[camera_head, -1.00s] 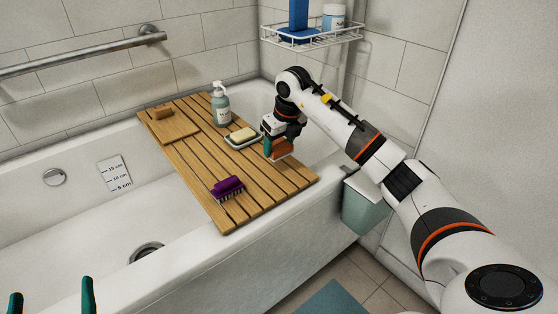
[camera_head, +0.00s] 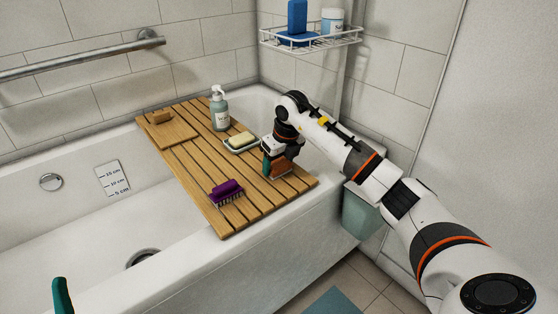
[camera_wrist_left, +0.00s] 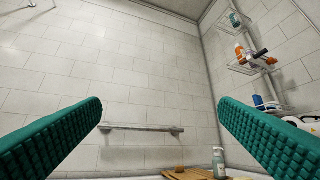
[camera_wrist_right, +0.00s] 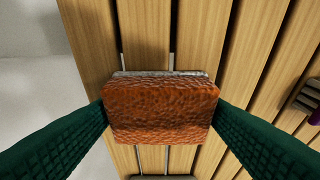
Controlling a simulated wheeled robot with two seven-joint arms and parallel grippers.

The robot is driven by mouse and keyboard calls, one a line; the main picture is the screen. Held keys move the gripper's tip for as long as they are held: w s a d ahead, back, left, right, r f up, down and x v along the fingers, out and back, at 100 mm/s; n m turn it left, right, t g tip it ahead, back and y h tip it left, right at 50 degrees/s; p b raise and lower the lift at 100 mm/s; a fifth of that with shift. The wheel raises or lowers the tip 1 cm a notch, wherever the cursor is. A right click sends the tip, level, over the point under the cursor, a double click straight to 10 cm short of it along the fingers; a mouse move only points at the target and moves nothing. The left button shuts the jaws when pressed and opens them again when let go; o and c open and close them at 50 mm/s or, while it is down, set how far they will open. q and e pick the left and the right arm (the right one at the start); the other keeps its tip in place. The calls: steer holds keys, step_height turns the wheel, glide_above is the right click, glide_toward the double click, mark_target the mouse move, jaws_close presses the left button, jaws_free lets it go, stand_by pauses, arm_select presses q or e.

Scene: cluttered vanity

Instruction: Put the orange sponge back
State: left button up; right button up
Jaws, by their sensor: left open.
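The orange sponge (camera_head: 283,167) is between the fingers of my right gripper (camera_head: 277,165), low over the right end of the wooden bath board (camera_head: 238,228). In the right wrist view, both fingers of the gripper (camera_wrist_right: 160,115) press against the sides of the sponge (camera_wrist_right: 160,105). A thin pale layer shows along its far edge. Thin light bars show beside it over the slats, perhaps a wire holder; whether the sponge touches them I cannot tell. My left gripper (camera_wrist_left: 160,125) is open and empty, away from the board; one fingertip shows at the head view's lower left.
A purple brush or sponge (camera_head: 227,188) sits on the board's near part. A soap dish with soap (camera_head: 242,140) and a pump bottle (camera_head: 220,112) stand behind. A wire shelf (camera_head: 325,39) hangs above on the wall. A grey-green bin (camera_head: 358,215) stands beside the tub.

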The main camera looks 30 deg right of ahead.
steer(key=shift+o, duration=1.3)
